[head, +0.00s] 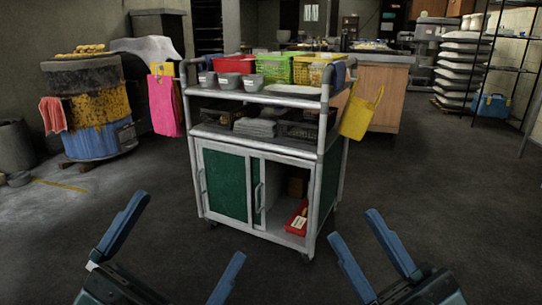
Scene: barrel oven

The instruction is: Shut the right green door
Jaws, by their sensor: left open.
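A metal-framed cart (322,165) stands ahead of me with two green doors low on its front. The left green door (224,182) covers the left part. The right green door (254,190) is slid left and largely overlaps the left one, with only a narrow strip and its upright handle (259,198) clearly showing. The right part of the cabinet is open. My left gripper (191,227) is open and empty, in front of the cart at lower left. My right gripper (354,226) is open and empty, at lower right. Neither touches the cart.
A red box (297,218) lies inside the open compartment. Baskets and cups sit on the cart's top; a yellow bag (361,115) hangs at its right, a pink bag (164,104) at its left. A barrel oven (95,110) stands at left. Floor before the cart is clear.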

